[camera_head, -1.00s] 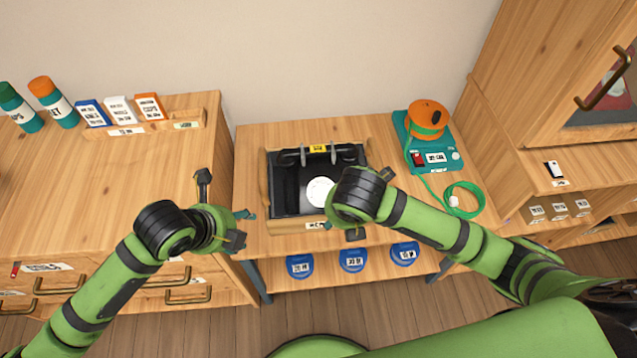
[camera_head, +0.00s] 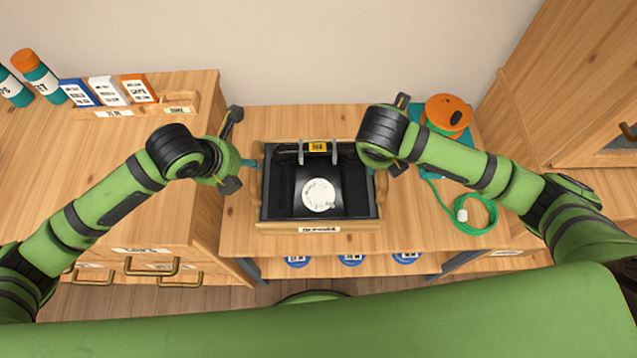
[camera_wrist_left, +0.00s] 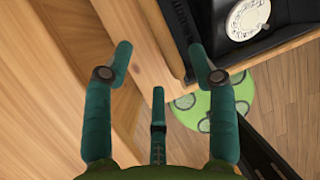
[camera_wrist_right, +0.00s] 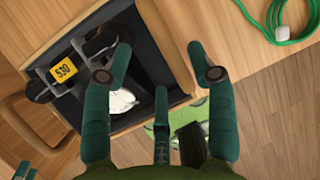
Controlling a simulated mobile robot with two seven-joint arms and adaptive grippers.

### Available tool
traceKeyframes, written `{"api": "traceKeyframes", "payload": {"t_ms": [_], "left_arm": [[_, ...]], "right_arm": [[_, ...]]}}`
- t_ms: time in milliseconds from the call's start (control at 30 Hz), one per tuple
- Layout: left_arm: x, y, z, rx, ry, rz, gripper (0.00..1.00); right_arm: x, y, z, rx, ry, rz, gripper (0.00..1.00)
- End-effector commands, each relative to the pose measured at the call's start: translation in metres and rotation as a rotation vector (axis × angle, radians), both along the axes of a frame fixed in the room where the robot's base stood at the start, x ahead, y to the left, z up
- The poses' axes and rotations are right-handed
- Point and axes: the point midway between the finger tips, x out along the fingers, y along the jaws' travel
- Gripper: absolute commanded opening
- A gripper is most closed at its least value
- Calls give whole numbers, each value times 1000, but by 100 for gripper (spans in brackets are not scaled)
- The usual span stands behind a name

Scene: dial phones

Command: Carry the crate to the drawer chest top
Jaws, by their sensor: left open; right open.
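The crate (camera_head: 270,228) is a wooden-framed tray with a dark inside and a rounded handle on each side. It stands on the low wooden table and holds a black telephone with a white dial (camera_head: 320,194) and a yellow tag (camera_head: 319,147). My left gripper (camera_head: 241,160) is open and empty beside the crate's left side. My right gripper (camera_head: 382,168) is open beside the crate's right side, its fingers partly hidden by its own wrist. Whether either touches a handle is unclear. The drawer chest top (camera_head: 130,155) is to the left, slightly higher than the table.
Boxes in a wooden rack (camera_head: 182,103) and bottles (camera_head: 40,75) stand at the back of the chest top; its front is clear. An orange reel (camera_head: 447,113) on a teal base and a green cable (camera_head: 474,212) lie right of the crate. A cabinet (camera_head: 560,90) stands far right.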

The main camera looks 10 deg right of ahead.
Motion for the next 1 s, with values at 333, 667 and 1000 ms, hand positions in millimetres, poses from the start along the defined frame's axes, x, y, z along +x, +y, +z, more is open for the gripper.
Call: {"api": "traceKeyframes", "payload": {"t_ms": [333, 667, 1000], "left_arm": [[17, -11, -44, -1, 2, 1, 58], [24, -15, -60, -1, 1, -1, 58], [24, -14, -60, 0, 0, 0, 0]], "right_arm": [[17, -11, -44, -1, 2, -3, 58], [24, -14, -60, 0, -1, 0, 58], [24, -14, -60, 0, 0, -1, 0]]}}
